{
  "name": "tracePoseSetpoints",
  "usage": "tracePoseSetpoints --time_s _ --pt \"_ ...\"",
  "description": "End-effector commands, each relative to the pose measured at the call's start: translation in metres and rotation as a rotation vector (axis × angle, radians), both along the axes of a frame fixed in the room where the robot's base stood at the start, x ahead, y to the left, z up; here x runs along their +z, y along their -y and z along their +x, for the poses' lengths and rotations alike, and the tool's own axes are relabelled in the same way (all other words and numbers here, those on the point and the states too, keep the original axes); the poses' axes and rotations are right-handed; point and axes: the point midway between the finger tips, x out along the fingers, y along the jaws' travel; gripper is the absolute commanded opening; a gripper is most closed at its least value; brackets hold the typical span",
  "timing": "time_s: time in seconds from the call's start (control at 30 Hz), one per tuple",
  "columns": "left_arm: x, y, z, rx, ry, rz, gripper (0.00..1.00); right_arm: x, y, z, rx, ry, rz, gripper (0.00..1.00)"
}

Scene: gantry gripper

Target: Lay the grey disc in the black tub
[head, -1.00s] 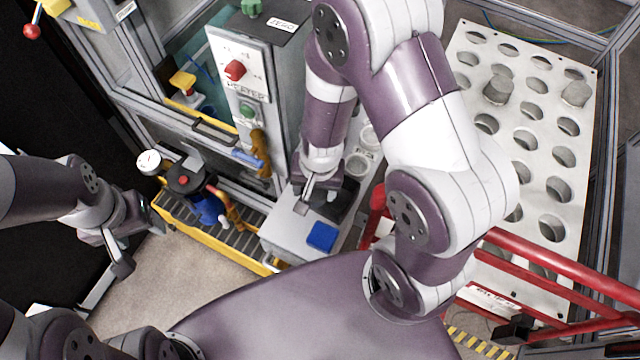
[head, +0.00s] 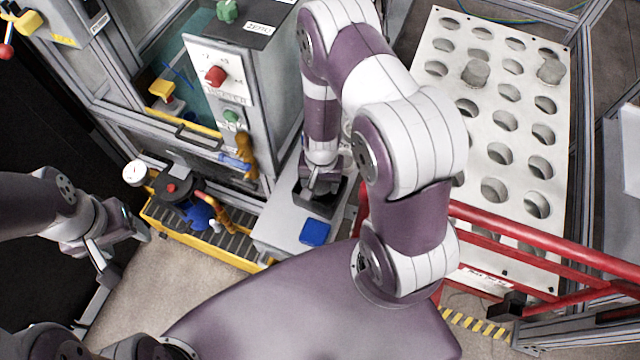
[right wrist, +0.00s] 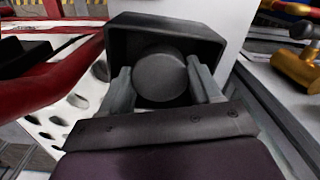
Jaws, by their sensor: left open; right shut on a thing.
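The black tub (head: 322,208) stands on the light grey bench top in the head view, partly hidden by my right arm. My right gripper (head: 308,194) points down at the tub there. In the right wrist view, the grey disc (right wrist: 161,76) is between the two fingers of my right gripper (right wrist: 163,88), which is shut on it. The disc lies within the outline of the black tub (right wrist: 165,27); whether it touches the tub's floor I cannot tell. My left gripper (head: 125,250) is open and empty at the left, away from the bench.
A blue square (head: 315,232) lies on the bench (head: 277,236) near the tub. Red rails (head: 545,245) and a perforated white rack (head: 500,180) are to the right. A control box with a red knob (head: 215,76) stands behind, and a yellow-edged roller conveyor (head: 200,245) is left.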

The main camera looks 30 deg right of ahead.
Motion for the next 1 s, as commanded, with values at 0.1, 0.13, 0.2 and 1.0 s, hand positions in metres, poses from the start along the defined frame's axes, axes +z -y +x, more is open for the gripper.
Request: tracePoseSetpoints --time_s 0.1,0.13,0.2,1.0 --pt "-0.003 0.000 0.000 0.000 0.000 0.000 0.61 -0.007 0.000 0.001 0.000 0.002 0.000 0.22" --pt "-0.003 0.000 0.000 0.000 0.000 0.000 0.61 -0.007 0.000 0.001 0.000 0.002 0.000 0.22" --pt "-0.002 0.000 0.000 0.000 0.000 0.000 0.61 -0.006 0.000 0.001 0.000 0.002 0.000 0.22" --pt "-0.013 0.000 0.000 0.000 0.000 0.000 0.61 -0.018 0.000 0.000 0.000 0.001 0.000 0.74"
